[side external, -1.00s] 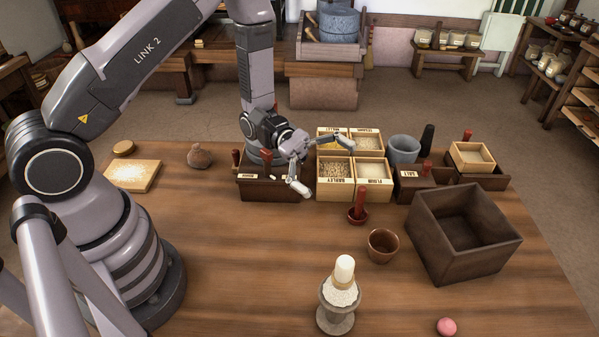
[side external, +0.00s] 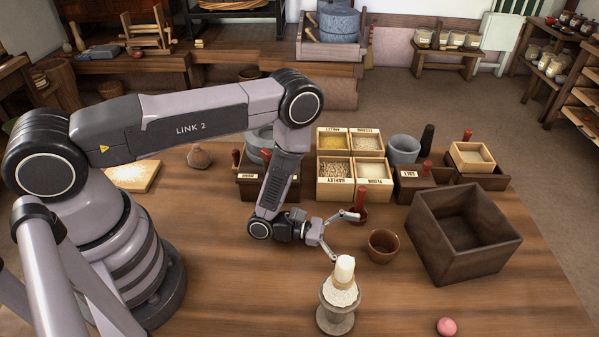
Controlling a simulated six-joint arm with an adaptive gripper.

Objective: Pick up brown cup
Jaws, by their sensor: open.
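The brown cup (side external: 383,247) stands upright on the wooden table, open at the top, and looks empty. My gripper (side external: 349,237) is just left of the cup, low over the table, with its fingers spread and pointing right towards it. The fingers are apart with nothing between them. I see a gap between the fingertips and the cup's side.
A stone mortar (side external: 336,318) with pale grain and a light pestle (side external: 344,270) stands in front of my gripper. A red-handled tool (side external: 360,199) stands close behind it. A dark wooden box (side external: 436,262) is right of the cup. Labelled grain boxes (side external: 335,195) stand behind.

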